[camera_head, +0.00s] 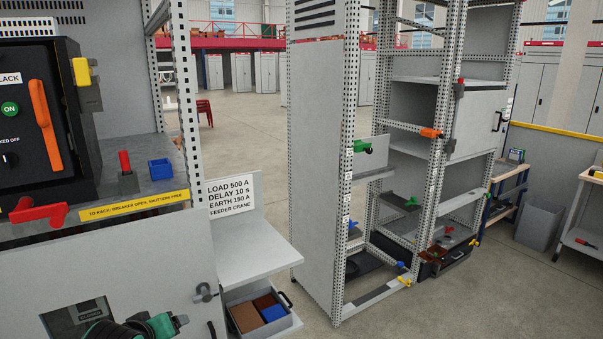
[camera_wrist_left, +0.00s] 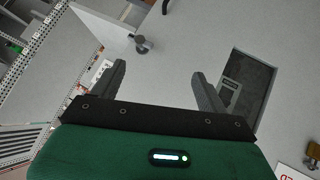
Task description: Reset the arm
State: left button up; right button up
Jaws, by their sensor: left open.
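My left gripper (camera_wrist_left: 157,78) is open in the left wrist view, its two dark fingers apart with nothing between them. It faces a grey cabinet door (camera_wrist_left: 180,50) with a dark window (camera_wrist_left: 245,85) to the right and a round-based handle (camera_wrist_left: 140,44) beyond the fingers. In the head view, part of my green and black left arm (camera_head: 135,328) shows at the bottom edge, in front of the door's lower window. The door handle (camera_head: 205,292) is to its right. My right gripper is not in view.
A black breaker unit (camera_head: 45,110) with an orange handle stands at the left, above a red lever (camera_head: 38,211). A shelf (camera_head: 245,252) and a bin (camera_head: 262,310) sit right of the door. A perforated rack (camera_head: 350,170) stands farther right. Open floor (camera_head: 255,120) lies between.

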pick_arm(q)
jog(key=s+d+f+m+g, duration=0.25)
jog(key=s+f, duration=0.35)
jog(key=s, duration=0.4)
jog(key=s+d+f+m+g, duration=0.25)
jog(key=s+f, duration=0.35)
jog(key=s, duration=0.4)
jog(key=s+d+f+m+g, duration=0.1)
jog(key=s+f+m, duration=0.2)
jog(key=s+f, duration=0.5)
notch_tip(320, 180, down, 29)
jog(key=s+g, duration=0.2)
jog(key=s, duration=0.1)
jog(key=s+a+f, duration=0.3)
jog(key=s+f, duration=1.5)
jog(key=f, duration=0.1)
jog(key=shift+s+f+m+g+h, duration=0.3)
jog(key=shift+s+g, duration=0.05)
jog(key=shift+g, duration=0.05)
